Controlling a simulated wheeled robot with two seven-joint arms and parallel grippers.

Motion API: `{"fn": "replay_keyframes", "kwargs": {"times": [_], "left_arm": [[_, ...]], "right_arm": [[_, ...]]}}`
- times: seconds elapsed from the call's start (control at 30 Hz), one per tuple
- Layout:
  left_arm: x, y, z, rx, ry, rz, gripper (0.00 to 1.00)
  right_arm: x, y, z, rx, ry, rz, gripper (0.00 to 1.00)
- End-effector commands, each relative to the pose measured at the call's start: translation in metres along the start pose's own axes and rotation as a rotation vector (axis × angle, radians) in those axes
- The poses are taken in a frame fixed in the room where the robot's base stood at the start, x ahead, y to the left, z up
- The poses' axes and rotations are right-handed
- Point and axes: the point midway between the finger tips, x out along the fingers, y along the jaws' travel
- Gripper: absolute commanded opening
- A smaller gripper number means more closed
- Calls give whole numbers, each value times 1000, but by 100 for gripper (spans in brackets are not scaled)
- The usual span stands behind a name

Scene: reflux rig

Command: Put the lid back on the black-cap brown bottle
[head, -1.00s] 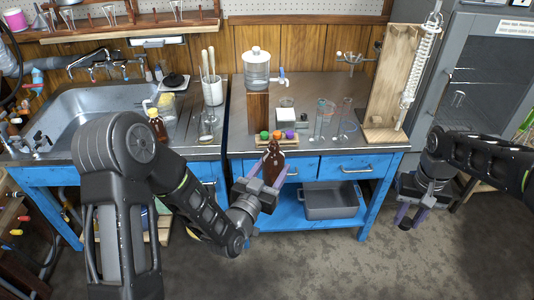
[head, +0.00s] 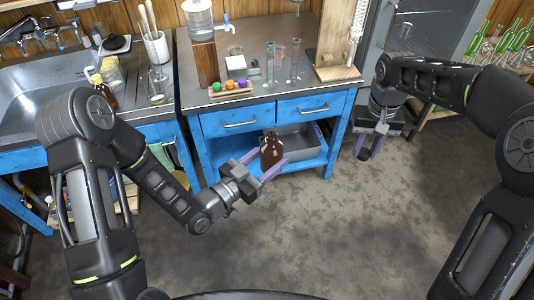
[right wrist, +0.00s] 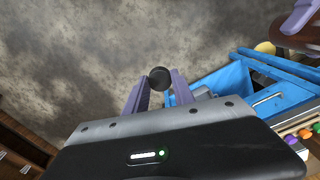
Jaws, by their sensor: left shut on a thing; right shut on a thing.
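A brown bottle (head: 271,152) is between the purple fingers of my left gripper (head: 270,160), which is shut on it. It is roughly upright, held in the air in front of the blue bench, and its neck shows no cap. My right gripper (head: 367,148) is shut on a small black cap (head: 364,155), hanging to the right of the bottle and well apart from it. In the right wrist view the cap (right wrist: 160,77) sits at the fingertips. There, part of the brown bottle (right wrist: 304,36) and a purple left finger show at the top right.
The blue bench (head: 225,123) stands behind the bottle, with a grey bin (head: 303,140) on its lower shelf. A wooden block with coloured caps (head: 230,92) and glassware stand on its top. Another brown bottle (head: 104,91) stands by the sink. The floor in front is clear.

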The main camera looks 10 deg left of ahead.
Motion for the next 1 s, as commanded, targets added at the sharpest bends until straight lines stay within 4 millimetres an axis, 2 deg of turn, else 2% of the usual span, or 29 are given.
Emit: {"fn": "replay_keyframes", "kwargs": {"times": [0.17,0.27,0.37,0.47,0.7,0.83,1.0], "left_arm": [[1,-3,-2,2,1,-10,0],[3,-13,-4,7,0,-44,0],[6,-32,-10,14,-2,-109,0],[8,-60,-19,22,-4,-206,0],[-1,-141,-50,23,-3,-507,0],[-11,-170,-62,11,0,-626,0],[-18,-186,-69,1,2,-698,0]], "right_arm": [[0,0,0,0,0,0,0],[0,0,0,0,0,0,0],[0,0,0,0,0,0,0],[0,0,0,0,0,0,0],[0,0,0,0,0,0,0],[0,0,0,0,0,0,0],[0,0,0,0,0,0,0]]}}
